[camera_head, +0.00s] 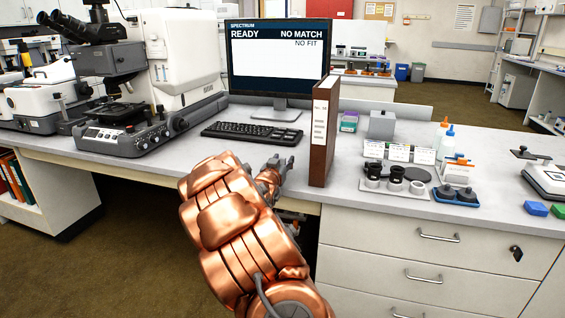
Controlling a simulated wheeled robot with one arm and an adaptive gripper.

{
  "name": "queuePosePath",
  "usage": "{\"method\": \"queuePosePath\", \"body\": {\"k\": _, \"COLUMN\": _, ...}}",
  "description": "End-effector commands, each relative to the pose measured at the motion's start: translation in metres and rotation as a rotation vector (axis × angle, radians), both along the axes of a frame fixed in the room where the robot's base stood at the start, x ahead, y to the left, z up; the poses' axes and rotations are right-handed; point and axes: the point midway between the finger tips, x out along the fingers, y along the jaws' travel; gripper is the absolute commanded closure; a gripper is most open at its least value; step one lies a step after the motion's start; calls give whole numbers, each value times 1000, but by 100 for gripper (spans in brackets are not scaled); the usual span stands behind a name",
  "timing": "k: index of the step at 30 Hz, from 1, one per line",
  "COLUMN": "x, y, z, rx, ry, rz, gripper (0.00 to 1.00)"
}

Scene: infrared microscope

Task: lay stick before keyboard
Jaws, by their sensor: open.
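The black keyboard (252,134) lies on the bench in front of the monitor. My gripper (281,162) is at the bench's front edge, on the near side of the keyboard's right half and left of the upright brown binder. Its jaws are open, and I make out nothing between them. I cannot pick out a stick anywhere in this view. My copper-coloured arm covers part of the bench's front edge and the space below it.
The brown binder (323,130) stands close right of my gripper. The monitor (279,62) is behind the keyboard, and the microscope (125,75) stands left. A black round-topped holder (395,178) and small bottles (447,140) occupy the right. Bare bench shows left of my arm.

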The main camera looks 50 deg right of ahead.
Motion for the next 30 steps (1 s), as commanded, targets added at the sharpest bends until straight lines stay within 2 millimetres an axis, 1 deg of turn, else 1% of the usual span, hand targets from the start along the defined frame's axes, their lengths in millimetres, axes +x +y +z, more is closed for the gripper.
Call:
{"method": "queuePosePath", "body": {"k": 2, "x": 0, "y": 0, "z": 4, "rx": -2, "ry": -1, "rz": 0, "gripper": 56}}
{"method": "queuePosePath", "body": {"k": 5, "x": -2, "y": 7, "z": 4, "rx": -1, "ry": 0, "rz": 1, "gripper": 56}}
{"method": "queuePosePath", "body": {"k": 21, "x": -27, "y": 77, "z": 4, "rx": 2, "ry": -2, "rz": 2, "gripper": 56}}
{"method": "queuePosePath", "body": {"k": 27, "x": -36, "y": 98, "z": 3, "rx": 0, "ry": 1, "rz": 2, "gripper": 56}}
{"method": "queuePosePath", "body": {"k": 30, "x": -38, "y": 106, "z": 3, "rx": 0, "ry": -1, "rz": 1, "gripper": 56}}
